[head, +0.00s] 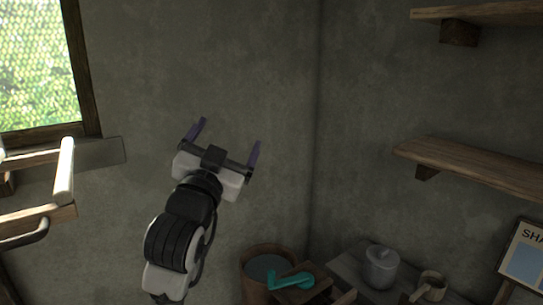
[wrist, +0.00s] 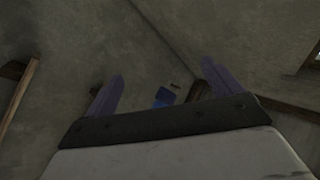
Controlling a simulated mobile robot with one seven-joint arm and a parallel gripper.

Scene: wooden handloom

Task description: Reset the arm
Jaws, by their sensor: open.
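My gripper (head: 228,140) is raised in the middle of the head view, in front of the grey wall. Its two purple fingers are spread wide apart with nothing between them. In the wrist view my gripper (wrist: 163,88) also shows both fingers apart. A small blue patch (wrist: 165,97) shows far off between the fingers there; I cannot tell what it is. My gripper touches nothing that I can see.
Wooden loom beams (head: 38,222) stand at the left under a window (head: 38,65). A bucket (head: 246,276), a teal object (head: 291,281), a lidded grey pot (head: 381,268) and a mug (head: 431,286) are low at the right. Shelves (head: 470,165) jut from the right wall.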

